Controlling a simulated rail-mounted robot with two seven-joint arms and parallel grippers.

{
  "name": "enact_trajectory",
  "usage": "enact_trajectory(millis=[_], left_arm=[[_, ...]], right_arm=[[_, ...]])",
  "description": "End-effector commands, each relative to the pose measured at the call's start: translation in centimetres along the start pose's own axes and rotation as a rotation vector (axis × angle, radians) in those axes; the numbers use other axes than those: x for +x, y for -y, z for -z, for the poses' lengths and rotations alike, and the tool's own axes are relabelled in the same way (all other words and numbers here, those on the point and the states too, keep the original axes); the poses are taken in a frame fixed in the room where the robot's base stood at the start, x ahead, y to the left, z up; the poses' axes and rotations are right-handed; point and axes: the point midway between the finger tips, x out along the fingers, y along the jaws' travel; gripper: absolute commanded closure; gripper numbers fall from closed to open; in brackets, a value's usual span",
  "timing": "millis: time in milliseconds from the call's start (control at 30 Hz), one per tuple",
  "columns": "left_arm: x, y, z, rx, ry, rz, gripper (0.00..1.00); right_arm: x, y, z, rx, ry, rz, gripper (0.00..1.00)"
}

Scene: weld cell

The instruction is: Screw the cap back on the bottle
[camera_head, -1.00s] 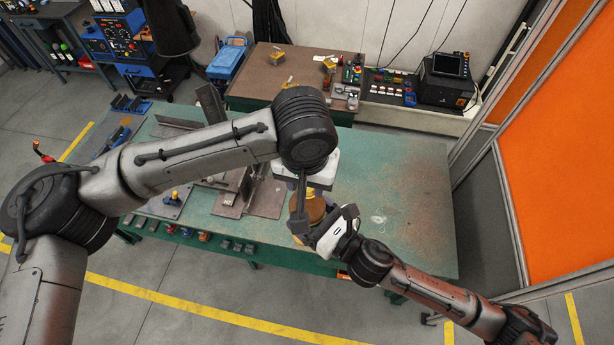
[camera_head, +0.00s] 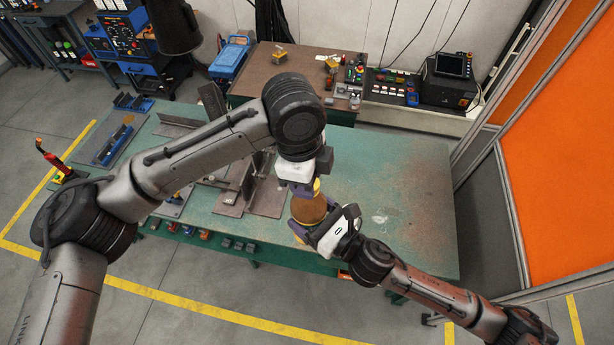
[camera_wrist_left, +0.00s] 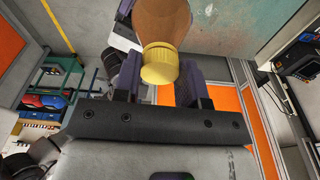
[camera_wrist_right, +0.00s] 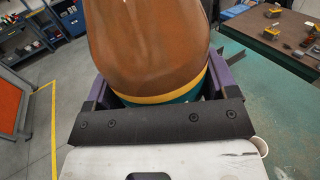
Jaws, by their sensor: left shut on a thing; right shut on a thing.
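My left gripper (camera_head: 306,189) comes from above and is shut on the cap, one purple finger on each side in the left wrist view. My right gripper (camera_head: 318,232) is shut around the lower body of the bottle from the front right. The bottle's underside is hidden.
The green table (camera_head: 400,200) is clear to the right. Metal plates and an upright bracket (camera_head: 250,180) stand left of the bottle. A brown table (camera_head: 300,65) with a control panel and a black box (camera_head: 450,80) is behind. An orange screen (camera_head: 560,150) bounds the right.

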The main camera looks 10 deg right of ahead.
Motion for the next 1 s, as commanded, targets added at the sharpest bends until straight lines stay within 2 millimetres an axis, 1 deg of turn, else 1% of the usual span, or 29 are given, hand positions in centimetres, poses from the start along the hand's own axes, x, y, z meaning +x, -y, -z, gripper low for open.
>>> enact_trajectory(millis=[100, 467, 900, 1000], left_arm=[[0.00, 0.13, 0.10, 0.234, -0.001, -0.030, 0.83], [0.05, 0.36, 0.30, 0.971, -0.001, -0.119, 0.83], [0.15, 0.39, 0.71, 1.897, 0.003, -0.231, 0.83], [0.16, 0.33, 0.77, 2.085, 0.002, -0.254, 0.83]], right_arm=[[0.01, -0.02, -0.07, 0.000, 0.001, -0.001, 0.87], [0.01, -0.02, -0.05, 0.000, 0.001, -0.001, 0.87], [0.01, 0.00, -0.05, 0.000, 0.001, 0.000, 0.87], [0.01, 0.00, -0.05, 0.000, 0.001, 0.000, 0.87]])
